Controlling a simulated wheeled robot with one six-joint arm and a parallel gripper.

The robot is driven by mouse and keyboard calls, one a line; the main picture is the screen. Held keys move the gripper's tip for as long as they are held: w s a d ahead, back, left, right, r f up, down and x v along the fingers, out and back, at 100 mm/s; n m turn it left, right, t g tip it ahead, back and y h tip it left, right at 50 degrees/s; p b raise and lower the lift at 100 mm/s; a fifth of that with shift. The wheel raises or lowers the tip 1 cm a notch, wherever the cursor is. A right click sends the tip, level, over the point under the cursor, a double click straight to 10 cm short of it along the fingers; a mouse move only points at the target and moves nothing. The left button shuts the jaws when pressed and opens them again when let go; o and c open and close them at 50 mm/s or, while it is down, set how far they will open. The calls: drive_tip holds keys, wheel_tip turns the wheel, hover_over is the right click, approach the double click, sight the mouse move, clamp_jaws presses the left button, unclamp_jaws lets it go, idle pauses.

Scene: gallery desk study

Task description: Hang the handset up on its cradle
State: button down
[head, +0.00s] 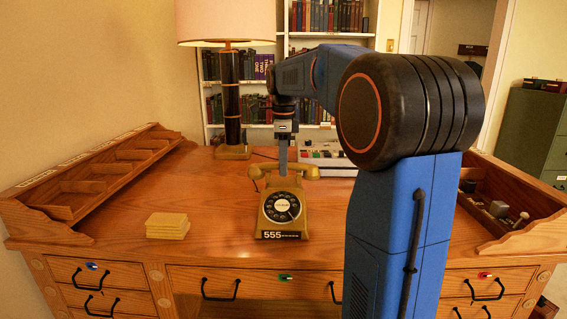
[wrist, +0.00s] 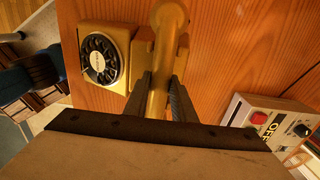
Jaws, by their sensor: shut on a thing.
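A mustard-yellow rotary telephone (head: 281,229) stands on the desk, its dial facing me and a "555" label on its front. Its handset (head: 311,172) lies crosswise at the top of the phone, over the cradle. My gripper (head: 283,171) points down and is shut on the middle of the handset. In the wrist view the handset (wrist: 167,18) runs between the two fingers of my gripper (wrist: 161,85), beside the phone body (wrist: 120,37). The cradle is mostly hidden by the handset and gripper. I cannot tell whether the handset touches it.
A lamp (head: 231,100) stands behind the phone to the left. A control box (head: 335,158) is behind it to the right. A stack of yellow pads (head: 168,225) lies at front left. Wooden racks (head: 90,180) (head: 500,205) line both desk sides. Desktop around the phone's front is clear.

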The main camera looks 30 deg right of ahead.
drive_tip(key=shift+f, duration=0.8)
drive_tip(key=c, duration=1.4)
unclamp_jaws()
wheel_tip(320, 180, up, 17)
drive_tip(key=shift+r, duration=0.2)
